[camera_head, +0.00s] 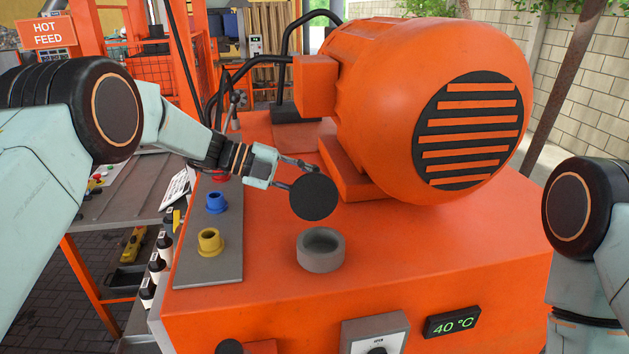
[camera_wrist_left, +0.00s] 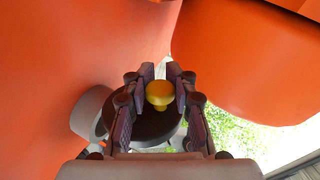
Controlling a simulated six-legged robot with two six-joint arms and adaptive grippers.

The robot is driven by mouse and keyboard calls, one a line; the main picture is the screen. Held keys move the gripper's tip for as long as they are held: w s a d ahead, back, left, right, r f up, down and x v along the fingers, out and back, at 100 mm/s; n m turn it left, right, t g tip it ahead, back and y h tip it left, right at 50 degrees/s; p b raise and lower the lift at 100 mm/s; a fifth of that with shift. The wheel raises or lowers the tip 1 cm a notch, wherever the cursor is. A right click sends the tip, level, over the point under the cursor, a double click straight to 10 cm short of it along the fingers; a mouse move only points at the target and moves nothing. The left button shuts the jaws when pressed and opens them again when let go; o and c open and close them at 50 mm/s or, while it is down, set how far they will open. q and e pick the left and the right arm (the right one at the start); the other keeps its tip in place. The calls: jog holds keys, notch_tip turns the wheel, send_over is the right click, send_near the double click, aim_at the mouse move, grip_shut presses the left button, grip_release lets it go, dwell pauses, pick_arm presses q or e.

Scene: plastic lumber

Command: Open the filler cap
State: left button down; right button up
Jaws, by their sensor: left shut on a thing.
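The filler cap (camera_head: 313,197) is a dark round disc, tipped up on edge above and just behind the grey filler neck (camera_head: 320,250). The neck is a short round collar on the orange housing, and its mouth is uncovered. My left gripper (camera_head: 297,174) is shut on the cap and holds it clear of the neck. In the left wrist view a yellow knob (camera_wrist_left: 159,94) sits between the fingers, with the dark disc of the cap (camera_wrist_left: 152,127) behind it. The grey neck (camera_wrist_left: 90,110) shows at the left there. My right gripper is out of view.
A large orange motor (camera_head: 425,100) stands behind and right of the cap. A grey plate (camera_head: 210,262) at the left carries blue (camera_head: 216,203) and yellow (camera_head: 210,242) fittings. A 40 °C display (camera_head: 452,322) is on the front face. The housing top right of the neck is clear.

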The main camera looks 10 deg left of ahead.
pick_arm(q)
jog(key=shift+w+a+r, duration=0.1)
jog(key=shift+w+a, duration=0.05)
dwell(0.3)
jog(key=c, duration=1.6)
grip_release()
jog(key=o, duration=0.5)
jog(key=shift+a, duration=0.3)
jog(key=shift+o, duration=0.2)
jog(key=shift+d, duration=0.3)
jog(key=v, duration=1.2)
jog(key=shift+a, duration=0.2)
jog(key=shift+d+f, duration=0.15)
jog(key=shift+f, duration=0.05)
